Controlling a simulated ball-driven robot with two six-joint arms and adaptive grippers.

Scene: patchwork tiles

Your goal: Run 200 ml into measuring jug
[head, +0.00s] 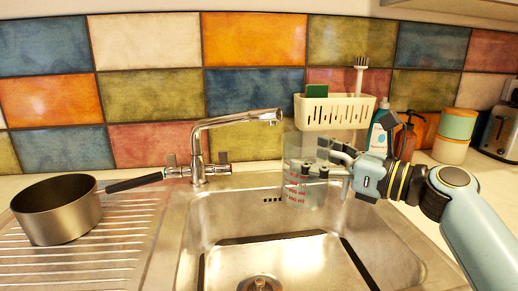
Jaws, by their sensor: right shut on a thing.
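The clear measuring jug (300,205) with red markings is held upright over the back right of the sink basin. My right gripper (318,171) comes in from the right and is shut on the jug near its upper part. The chrome tap (238,121) stands behind the sink, and its spout end is above and a little left of the jug. The tap's handles (196,168) sit low on its body. I see no water stream and cannot make out any water in the jug. My left gripper is not in view.
A saucepan (57,212) sits on the left drainer, its black handle pointing towards the tap. A white caddy (337,112) with sponge and brush is behind the jug. Bottles (379,130), stacked canisters (455,136) and a toaster (501,132) stand at the right. The basin (270,258) is clear.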

